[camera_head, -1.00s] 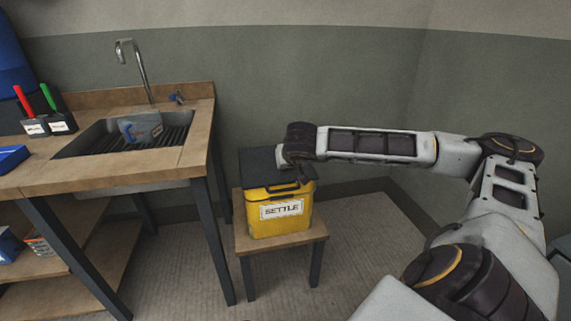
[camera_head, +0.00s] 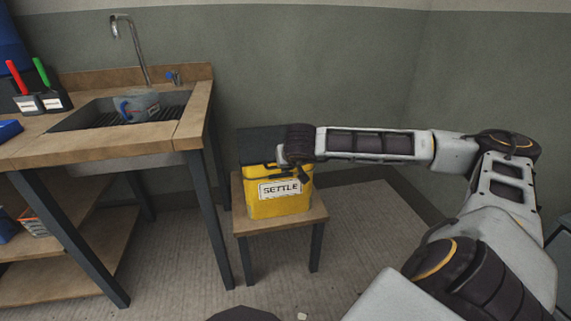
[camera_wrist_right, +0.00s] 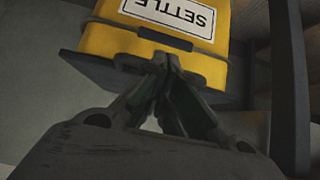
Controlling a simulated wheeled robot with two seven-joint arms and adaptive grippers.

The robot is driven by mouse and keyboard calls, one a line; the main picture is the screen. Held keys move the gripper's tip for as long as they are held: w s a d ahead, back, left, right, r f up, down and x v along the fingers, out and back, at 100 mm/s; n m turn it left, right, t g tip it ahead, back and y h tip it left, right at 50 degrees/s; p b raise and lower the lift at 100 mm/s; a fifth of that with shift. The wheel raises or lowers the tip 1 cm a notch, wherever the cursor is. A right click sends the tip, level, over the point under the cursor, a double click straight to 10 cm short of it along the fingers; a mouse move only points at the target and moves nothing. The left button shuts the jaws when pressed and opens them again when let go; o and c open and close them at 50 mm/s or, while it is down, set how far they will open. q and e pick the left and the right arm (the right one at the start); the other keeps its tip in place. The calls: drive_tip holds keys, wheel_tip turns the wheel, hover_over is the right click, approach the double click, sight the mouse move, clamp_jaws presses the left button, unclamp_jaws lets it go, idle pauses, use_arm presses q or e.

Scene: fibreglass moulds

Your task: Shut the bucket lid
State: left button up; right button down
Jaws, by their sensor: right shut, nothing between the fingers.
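The yellow bucket (camera_head: 262,205) with a "SETTLE" label sits on a small wooden stool (camera_head: 275,224). Its dark lid (camera_head: 258,143) appears raised at the back of the bucket, above the yellow rim. A dark handle lies along the bucket's upper front. My right gripper (camera_head: 302,182) is at the bucket's upper right front, shut and empty. In the right wrist view, its closed fingertips (camera_wrist_right: 160,65) overlap the bucket's yellow rim, with the dark lid panel (camera_wrist_right: 100,74) beyond. I cannot tell whether they touch the bucket. My left gripper is not in view.
A wooden sink bench (camera_head: 105,140) with a faucet (camera_head: 140,50) stands left of the stool; a clear jug (camera_head: 140,107) is in the sink. The wall (camera_head: 350,85) is close behind the bucket. Open floor (camera_head: 370,260) lies right of the stool.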

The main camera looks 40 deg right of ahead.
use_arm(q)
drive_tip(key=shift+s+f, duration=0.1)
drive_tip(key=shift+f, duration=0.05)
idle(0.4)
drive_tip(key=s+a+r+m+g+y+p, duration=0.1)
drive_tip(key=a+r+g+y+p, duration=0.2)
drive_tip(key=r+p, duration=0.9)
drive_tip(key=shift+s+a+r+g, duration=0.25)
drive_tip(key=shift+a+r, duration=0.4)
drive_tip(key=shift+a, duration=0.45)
use_arm(e)
drive_tip(key=s+a+r, duration=0.2)
drive_tip(key=s+a, duration=0.2)
drive_tip(key=s, duration=0.4)
drive_tip(key=shift+a+r, duration=0.2)
idle(0.3)
drive_tip(key=shift+m, duration=0.3)
idle(0.5)
